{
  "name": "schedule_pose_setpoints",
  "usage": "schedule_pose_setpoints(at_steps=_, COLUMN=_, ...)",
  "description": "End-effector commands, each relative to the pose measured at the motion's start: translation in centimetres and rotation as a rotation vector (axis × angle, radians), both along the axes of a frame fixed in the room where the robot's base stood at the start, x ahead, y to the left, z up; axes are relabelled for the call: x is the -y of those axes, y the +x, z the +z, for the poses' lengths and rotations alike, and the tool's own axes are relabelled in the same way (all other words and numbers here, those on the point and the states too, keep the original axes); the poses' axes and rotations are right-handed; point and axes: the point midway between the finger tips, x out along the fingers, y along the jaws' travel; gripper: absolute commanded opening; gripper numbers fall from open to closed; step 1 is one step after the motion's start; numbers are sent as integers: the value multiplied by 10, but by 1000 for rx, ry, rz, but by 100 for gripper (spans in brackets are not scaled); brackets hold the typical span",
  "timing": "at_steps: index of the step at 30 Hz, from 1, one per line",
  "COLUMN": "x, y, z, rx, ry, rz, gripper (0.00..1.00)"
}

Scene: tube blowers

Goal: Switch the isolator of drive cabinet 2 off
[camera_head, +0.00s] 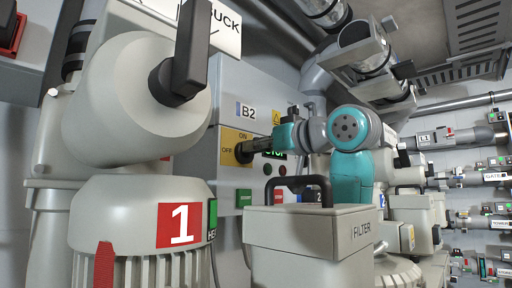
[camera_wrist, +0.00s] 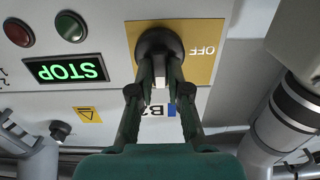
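Drive cabinet 2 (camera_head: 278,99) is a grey box marked B2 in the middle of the head view. Its isolator (camera_head: 243,151) is a dark round knob with a lever on a yellow ON/OFF plate (camera_head: 228,146). In the wrist view the picture is upside down; the isolator knob (camera_wrist: 159,43) sits on the yellow plate (camera_wrist: 205,70), with OFF readable at its side. My gripper (camera_wrist: 161,72) has its fingers on either side of the lever and seems closed on it. The lever points away from the knob towards my palm side, which covers the ON mark.
A lit green STOP display (camera_wrist: 65,69), a green button (camera_wrist: 71,26) and a red one (camera_wrist: 18,32) are beside the plate. A FILTER box (camera_head: 310,235) with a dark handle stands below my arm. A large grey blower marked 1 (camera_head: 180,225) fills the left.

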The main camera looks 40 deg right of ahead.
Motion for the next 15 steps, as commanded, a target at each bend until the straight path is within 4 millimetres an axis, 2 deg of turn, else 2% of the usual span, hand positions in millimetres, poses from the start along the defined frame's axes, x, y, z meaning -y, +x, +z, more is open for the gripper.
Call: schedule_pose_setpoints(at_steps=15, x=-1, y=0, z=0, rx=2, ry=-73, rz=0, gripper=0)
